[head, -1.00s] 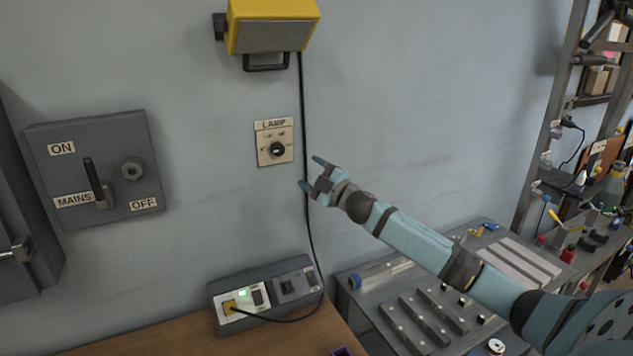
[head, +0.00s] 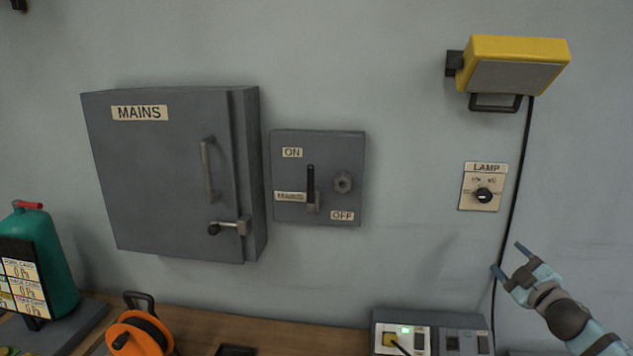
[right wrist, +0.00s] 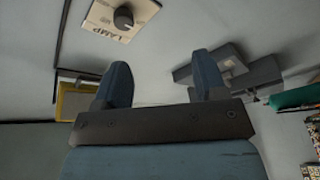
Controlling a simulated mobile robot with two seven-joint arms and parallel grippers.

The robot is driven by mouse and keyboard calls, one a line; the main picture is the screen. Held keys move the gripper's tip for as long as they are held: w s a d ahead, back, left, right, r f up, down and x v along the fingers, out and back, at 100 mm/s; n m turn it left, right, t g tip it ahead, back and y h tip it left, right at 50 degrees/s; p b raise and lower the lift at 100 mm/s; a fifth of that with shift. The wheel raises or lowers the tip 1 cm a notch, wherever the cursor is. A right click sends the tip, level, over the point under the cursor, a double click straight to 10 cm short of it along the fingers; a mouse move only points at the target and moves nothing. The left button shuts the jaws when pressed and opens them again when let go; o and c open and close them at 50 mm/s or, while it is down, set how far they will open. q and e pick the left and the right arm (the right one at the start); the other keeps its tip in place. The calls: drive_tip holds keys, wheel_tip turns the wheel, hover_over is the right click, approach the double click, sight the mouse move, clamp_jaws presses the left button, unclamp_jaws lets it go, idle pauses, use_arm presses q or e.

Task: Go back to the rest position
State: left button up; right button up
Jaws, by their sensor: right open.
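My right gripper (head: 509,260) is at the lower right of the head view, below and right of the lamp switch plate (head: 480,200). Its two blue fingers are apart with nothing between them; they also show in the right wrist view (right wrist: 163,88). The lamp switch plate shows at the top of the right wrist view too (right wrist: 108,22), clear of the fingers. My left gripper is in neither view.
A yellow lamp (head: 515,65) hangs above the switch plate, with a black cable (head: 519,170) running down by my right gripper. A mains cabinet (head: 165,185) and an on/off switch box (head: 330,210) are on the wall. A socket box (head: 455,343), orange reel (head: 135,335) and green cylinder (head: 50,260) are below.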

drive_tip(key=s+a+f+m+g, duration=0.3)
drive_tip(key=s+a+f, duration=0.7)
drive_tip(key=f, duration=0.4)
drive_tip(key=s+a+f+m+g, duration=0.3)
drive_tip(key=s+a+f, duration=0.7)
drive_tip(key=f, duration=0.4)
drive_tip(key=s+a+f+m+g, duration=0.1)
drive_tip(key=s+a+f, duration=0.1)
drive_tip(key=s+a, duration=0.2)
drive_tip(key=s+a+f+m+g+y, duration=0.1)
drive_tip(key=s+a, duration=0.4)
drive_tip(key=s, duration=0.5)
drive_tip(key=shift+f+m+p, duration=0.35)
drive_tip(key=shift+f+m, duration=0.15)
drive_tip(key=shift+f, duration=0.45)
drive_tip(key=shift+a, duration=0.1)
